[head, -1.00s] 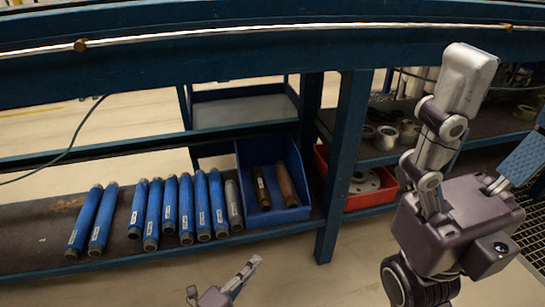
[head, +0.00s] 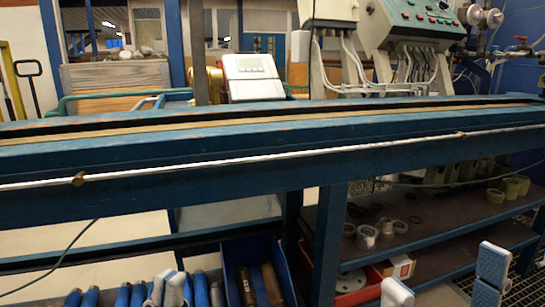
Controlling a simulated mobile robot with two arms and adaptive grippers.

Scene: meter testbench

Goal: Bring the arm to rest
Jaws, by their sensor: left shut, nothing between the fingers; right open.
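My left gripper (head: 168,286) shows only by its pale fingertips at the bottom edge of the head view. They are close together, shut, with nothing between them, in front of the row of blue cylinders. My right gripper (head: 443,281) shows by two pale fingertips at the lower right, set wide apart, open and empty. The rest of both arms is below the picture.
The blue testbench beam (head: 250,180) crosses the whole view. Below it are blue cylinders (head: 122,295), a blue bin (head: 232,260) with two brown cylinders, and a shelf (head: 440,215) with rings. A control box (head: 420,25) stands behind.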

